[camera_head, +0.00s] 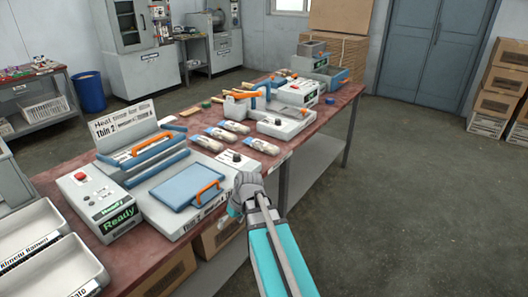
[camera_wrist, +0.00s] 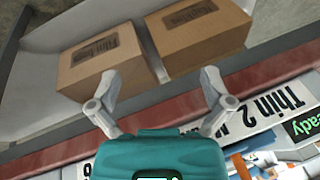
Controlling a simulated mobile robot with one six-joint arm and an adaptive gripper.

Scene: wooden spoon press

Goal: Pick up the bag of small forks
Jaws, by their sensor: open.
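Several small clear bags with pale contents lie on the red-brown table (camera_head: 322,121) in the head view. One bag (camera_head: 263,146) lies nearest the front edge, and others lie at the left (camera_head: 206,143), in the middle (camera_head: 220,134) and farther back (camera_head: 234,127). They are too small to tell which holds small forks. My gripper (camera_head: 247,183) is at the table's front edge, nearer than the bags and apart from them. In the wrist view my gripper (camera_wrist: 160,88) has its fingers spread, with nothing held between them. No bag shows in the wrist view.
A press with a blue plate (camera_head: 188,187) and orange handle stands left of my gripper, beside a control box (camera_head: 101,205) reading "Ready". White devices (camera_head: 286,122) stand behind the bags. Cardboard boxes (camera_wrist: 100,62) sit on the shelf below the table. Open floor lies at the right.

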